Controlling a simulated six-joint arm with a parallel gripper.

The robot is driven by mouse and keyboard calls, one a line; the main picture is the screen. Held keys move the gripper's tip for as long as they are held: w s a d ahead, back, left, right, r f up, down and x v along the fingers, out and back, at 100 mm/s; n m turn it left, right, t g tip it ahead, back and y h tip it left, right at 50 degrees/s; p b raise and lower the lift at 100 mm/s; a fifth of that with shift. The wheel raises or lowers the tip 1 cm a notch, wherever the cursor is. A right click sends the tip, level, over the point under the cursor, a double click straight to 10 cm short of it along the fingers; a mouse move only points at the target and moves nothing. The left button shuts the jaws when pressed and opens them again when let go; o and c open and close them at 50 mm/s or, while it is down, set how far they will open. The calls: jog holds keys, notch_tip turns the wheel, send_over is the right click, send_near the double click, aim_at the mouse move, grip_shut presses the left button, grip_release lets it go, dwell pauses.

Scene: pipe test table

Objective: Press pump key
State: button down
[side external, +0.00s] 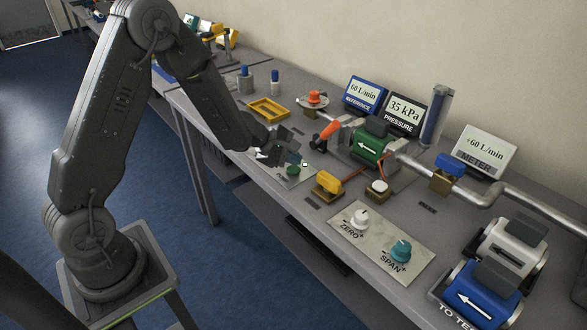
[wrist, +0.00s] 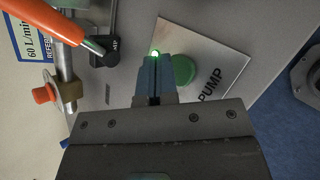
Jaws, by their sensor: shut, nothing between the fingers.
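The pump key is a round green button (wrist: 184,70) on a pale plate lettered PUMP (wrist: 215,55). In the side external view the key (side external: 293,171) is small and partly hidden by my gripper. A green light (wrist: 155,53) glows on the plate. My gripper (wrist: 155,62) is shut with nothing between its fingers. In the wrist view its tips lie left of the key, close to the light, and overlap the key's left edge. In the side external view my gripper (side external: 283,153) is low over the plate. I cannot tell whether the tips touch anything.
An orange handle (side external: 328,130) is close beside the plate, also in the wrist view (wrist: 45,20). A yellow-handled valve (side external: 329,182) and the ZERO/SPAN panel (side external: 375,250) stand to the right. A yellow tray (side external: 269,110) lies behind. Displays read 60 L/min, 35 kPa and +60 L/min.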

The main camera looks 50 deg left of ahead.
aim_at(293, 170)
jog(key=shift+f, duration=0.15)
jog(key=shift+f, duration=0.25)
jog(key=shift+f, duration=0.4)
dwell(0.5)
dwell(0.4)
jog(key=shift+r, duration=0.8)
jog(key=shift+r, duration=2.55)
